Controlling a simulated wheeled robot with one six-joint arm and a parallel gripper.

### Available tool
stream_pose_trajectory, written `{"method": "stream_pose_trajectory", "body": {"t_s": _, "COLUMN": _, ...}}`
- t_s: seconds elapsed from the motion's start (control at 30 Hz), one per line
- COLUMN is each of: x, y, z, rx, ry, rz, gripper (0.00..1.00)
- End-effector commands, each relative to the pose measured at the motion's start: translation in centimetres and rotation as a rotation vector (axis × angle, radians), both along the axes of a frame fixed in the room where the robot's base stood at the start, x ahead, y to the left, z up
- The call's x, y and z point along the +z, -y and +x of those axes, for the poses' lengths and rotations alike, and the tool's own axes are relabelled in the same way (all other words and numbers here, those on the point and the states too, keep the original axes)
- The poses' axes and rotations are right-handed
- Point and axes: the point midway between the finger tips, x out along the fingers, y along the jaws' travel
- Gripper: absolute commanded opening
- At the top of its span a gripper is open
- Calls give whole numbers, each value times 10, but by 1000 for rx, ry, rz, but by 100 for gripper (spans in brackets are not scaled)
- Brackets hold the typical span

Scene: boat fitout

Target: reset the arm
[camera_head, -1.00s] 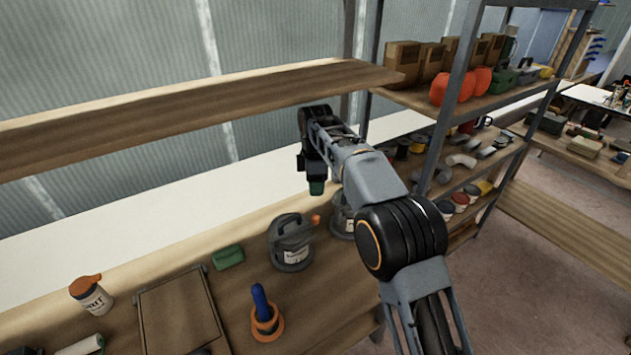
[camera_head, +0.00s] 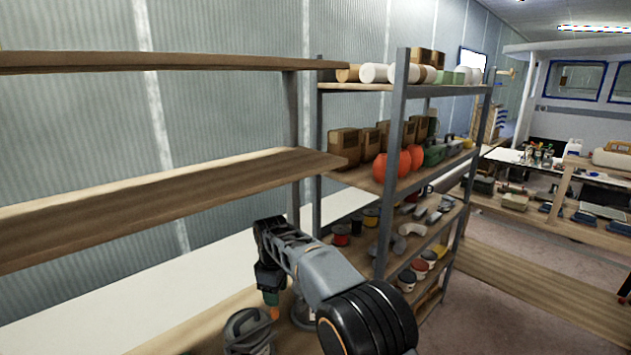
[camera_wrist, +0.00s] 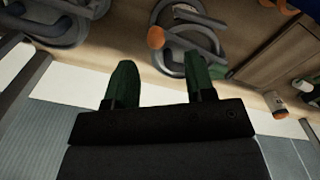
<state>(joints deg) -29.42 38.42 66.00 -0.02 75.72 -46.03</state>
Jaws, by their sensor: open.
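My gripper (camera_wrist: 162,88) shows in the wrist view with its two green fingers apart and nothing between them. In the head view my gripper (camera_head: 270,297) hangs at the end of my bent arm, pointing down over the wooden bench. A grey jug-like container (camera_head: 249,332) stands on the bench just below and left of it. In the wrist view a grey container with a looped handle (camera_wrist: 188,50) and an orange knob lies beyond the fingertips. A second similar grey container (camera_head: 303,312) is partly hidden behind my arm.
Wooden wall shelves (camera_head: 150,205) run along the left, above the bench. A metal rack (camera_head: 390,170) with boxes, orange round items and cans stands close to the right of my arm. Floor (camera_head: 480,310) is open at the lower right. A further workbench (camera_head: 560,225) stands behind.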

Motion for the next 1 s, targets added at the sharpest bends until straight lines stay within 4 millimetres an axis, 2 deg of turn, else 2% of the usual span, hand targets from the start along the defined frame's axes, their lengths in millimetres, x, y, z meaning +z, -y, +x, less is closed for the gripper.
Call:
{"method": "stream_pose_trajectory", "body": {"t_s": 0.17, "x": 11, "y": 58, "z": -33, "rx": -360, "ry": 29, "rz": 17, "gripper": 50}}
{"method": "stream_pose_trajectory", "body": {"t_s": 0.27, "x": 20, "y": 100, "z": -62, "rx": -581, "ry": 56, "rz": 40, "gripper": 50}}
{"method": "stream_pose_trajectory", "body": {"t_s": 0.4, "x": 29, "y": 159, "z": -113, "rx": -862, "ry": 100, "rz": 82, "gripper": 50}}
{"method": "stream_pose_trajectory", "body": {"t_s": 0.6, "x": 30, "y": 221, "z": -186, "rx": -1129, "ry": 168, "rz": 145, "gripper": 50}}
{"method": "stream_pose_trajectory", "body": {"t_s": 0.7, "x": 29, "y": 240, "z": -213, "rx": -1191, "ry": 203, "rz": 169, "gripper": 50}}
{"method": "stream_pose_trajectory", "body": {"t_s": 0.8, "x": 31, "y": 254, "z": -232, "rx": -1231, "ry": 237, "rz": 190, "gripper": 50}}
{"method": "stream_pose_trajectory", "body": {"t_s": 1.0, "x": 49, "y": 269, "z": -242, "rx": -1280, "ry": 316, "rz": 240, "gripper": 50}}
